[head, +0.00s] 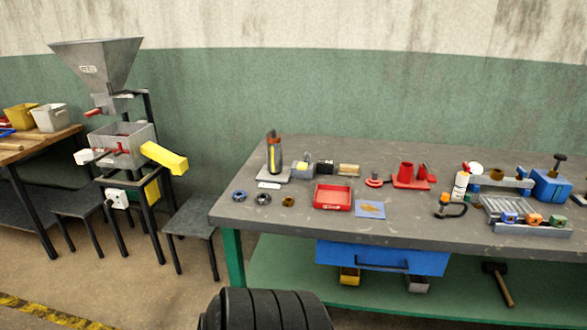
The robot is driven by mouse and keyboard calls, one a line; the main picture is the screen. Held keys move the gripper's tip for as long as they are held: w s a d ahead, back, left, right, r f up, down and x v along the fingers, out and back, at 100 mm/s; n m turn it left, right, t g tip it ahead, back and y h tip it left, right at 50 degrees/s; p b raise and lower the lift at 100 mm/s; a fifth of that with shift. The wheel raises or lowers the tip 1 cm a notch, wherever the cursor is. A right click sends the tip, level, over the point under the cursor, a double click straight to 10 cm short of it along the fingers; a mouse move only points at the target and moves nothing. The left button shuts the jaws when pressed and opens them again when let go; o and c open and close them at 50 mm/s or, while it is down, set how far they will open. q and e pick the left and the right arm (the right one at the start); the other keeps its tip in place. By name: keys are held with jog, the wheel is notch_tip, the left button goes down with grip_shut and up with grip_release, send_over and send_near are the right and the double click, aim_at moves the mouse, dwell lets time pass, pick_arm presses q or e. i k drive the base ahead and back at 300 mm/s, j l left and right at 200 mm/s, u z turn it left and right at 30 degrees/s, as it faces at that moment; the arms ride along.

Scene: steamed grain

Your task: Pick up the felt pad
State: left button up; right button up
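A flat blue-grey square with a small orange patch (370,209) lies on the grey workbench (300,228), just right of a red tray. It is the most pad-like thing I see, but I cannot tell for sure that it is the felt pad. Nothing covers it. Neither of my grippers shows in the head view.
A red tray (333,206) lies left of the square. Several rings lie at the bench's left. A dark bottle (274,155), red fixture (408,178), white bottle (460,186) and blue vise (551,185) stand around. A blue drawer (382,259) hangs beneath. Bare bench lies before the square.

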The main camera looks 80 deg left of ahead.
aim_at(350, 171)
jog(key=j+u, duration=0.1)
jog(key=u, duration=2.05)
jog(key=l, duration=0.05)
